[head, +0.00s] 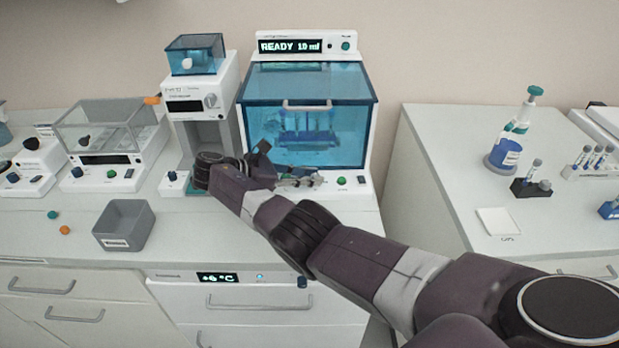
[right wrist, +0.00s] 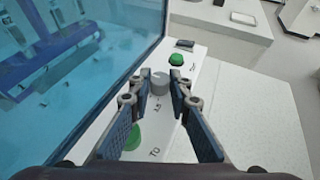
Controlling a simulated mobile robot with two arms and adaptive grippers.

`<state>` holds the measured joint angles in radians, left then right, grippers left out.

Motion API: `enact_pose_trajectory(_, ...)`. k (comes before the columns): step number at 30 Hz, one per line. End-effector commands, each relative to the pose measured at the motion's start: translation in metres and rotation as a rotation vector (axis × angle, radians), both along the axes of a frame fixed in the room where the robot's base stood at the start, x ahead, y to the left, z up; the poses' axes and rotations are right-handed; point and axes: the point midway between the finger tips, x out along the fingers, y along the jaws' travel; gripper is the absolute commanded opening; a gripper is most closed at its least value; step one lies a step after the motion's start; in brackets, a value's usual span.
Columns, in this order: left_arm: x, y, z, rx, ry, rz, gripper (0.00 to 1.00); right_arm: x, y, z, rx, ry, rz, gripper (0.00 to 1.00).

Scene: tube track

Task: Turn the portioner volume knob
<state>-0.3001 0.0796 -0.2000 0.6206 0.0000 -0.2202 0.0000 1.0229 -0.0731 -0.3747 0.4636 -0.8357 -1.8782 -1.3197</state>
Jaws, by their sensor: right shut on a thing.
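The portioner (head: 307,115) is the white machine with a large blue see-through door and a lit display reading READY 10 ml. In the right wrist view, a grey round volume knob (right wrist: 159,82) is on its white front panel, between two green buttons. My right gripper (right wrist: 162,84) is shut on this knob, with a fingertip on each side of it. My left gripper is out of view.
A dispenser (head: 222,95) with a blue hopper stands left of the portioner. A grey bin (head: 124,224) sits on the counter's front part. The right bench (head: 450,170) holds a blue bottle (head: 506,155) and tube racks. A gap separates the counters.

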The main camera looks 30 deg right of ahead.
Motion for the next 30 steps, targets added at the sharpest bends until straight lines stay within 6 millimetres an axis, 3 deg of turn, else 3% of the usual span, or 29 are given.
enact_pose_trajectory(4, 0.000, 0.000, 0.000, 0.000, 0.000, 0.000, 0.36, 0.001, -0.002, 0.003, -0.006, -0.005, 0.001, 0.00)
enact_pose_trajectory(5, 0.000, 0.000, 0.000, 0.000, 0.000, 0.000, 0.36, 0.001, -0.002, 0.003, -0.006, -0.005, 0.001, 0.20)
enact_pose_trajectory(9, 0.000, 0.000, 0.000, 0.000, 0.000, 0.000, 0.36, 0.001, -0.002, 0.002, -0.005, -0.004, 0.000, 0.35)
enact_pose_trajectory(20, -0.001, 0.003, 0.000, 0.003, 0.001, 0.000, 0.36, 0.001, -0.001, 0.003, -0.002, -0.001, 0.001, 0.36)
enact_pose_trajectory(26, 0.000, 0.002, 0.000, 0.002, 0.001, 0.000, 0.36, 0.001, -0.001, 0.022, -0.002, -0.006, 0.000, 0.36)
enact_pose_trajectory(30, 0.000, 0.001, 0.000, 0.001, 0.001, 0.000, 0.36, 0.001, -0.002, 0.048, -0.003, -0.009, 0.001, 0.36)
